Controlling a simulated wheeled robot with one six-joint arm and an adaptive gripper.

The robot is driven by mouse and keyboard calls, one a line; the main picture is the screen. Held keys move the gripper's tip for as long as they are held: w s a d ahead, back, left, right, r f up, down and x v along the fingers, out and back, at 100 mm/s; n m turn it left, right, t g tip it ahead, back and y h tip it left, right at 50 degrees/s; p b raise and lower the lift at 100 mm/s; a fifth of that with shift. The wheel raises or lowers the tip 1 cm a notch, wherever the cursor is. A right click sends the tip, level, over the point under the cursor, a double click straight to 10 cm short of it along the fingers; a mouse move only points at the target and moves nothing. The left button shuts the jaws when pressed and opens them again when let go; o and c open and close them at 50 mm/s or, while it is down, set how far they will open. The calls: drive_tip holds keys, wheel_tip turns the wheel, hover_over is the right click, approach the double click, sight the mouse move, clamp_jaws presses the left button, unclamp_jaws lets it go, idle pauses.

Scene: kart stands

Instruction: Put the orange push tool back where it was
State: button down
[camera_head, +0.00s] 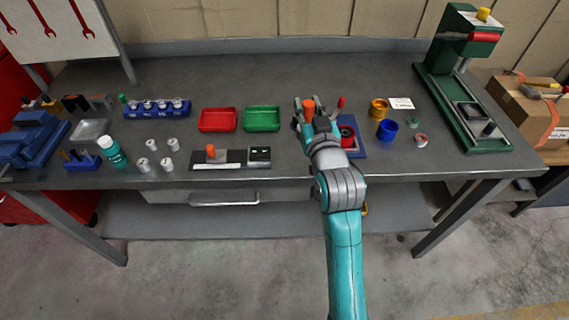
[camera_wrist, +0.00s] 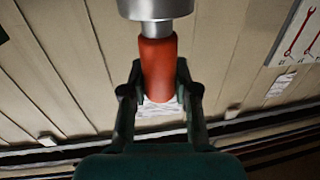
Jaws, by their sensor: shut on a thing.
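The orange push tool (camera_head: 308,107) is held upright in my gripper (camera_head: 303,117), over the middle of the bench. In the wrist view, its orange-red handle (camera_wrist: 157,62) sits between the two fingers of my gripper (camera_wrist: 160,78). A wide metal end (camera_wrist: 155,8) shows at the top edge of that view. The gripper is shut on the handle. A blue base plate (camera_head: 358,152) with a red round part (camera_head: 347,137) and a red-tipped lever (camera_head: 341,101) lies beside my wrist, partly hidden by it. The tool's former place cannot be told from these frames.
Red (camera_head: 218,120) and green (camera_head: 262,119) trays lie left of my gripper. A dark plate (camera_head: 225,165) with an orange-topped part is nearer the front. Gold (camera_head: 378,108) and blue (camera_head: 387,130) cups and a green press (camera_head: 455,100) stand right. The bench's back strip is clear.

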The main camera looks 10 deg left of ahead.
drive_tip(key=f, duration=0.6)
drive_tip(key=shift+s+a, duration=0.2)
drive_tip(key=shift+a, duration=0.1)
drive_tip(key=shift+f, duration=1.95)
drive_tip(key=shift+f, duration=0.15)
drive_tip(key=c, duration=0.9)
unclamp_jaws()
drive_tip(key=v, duration=1.2)
drive_tip(key=shift+d, duration=0.1)
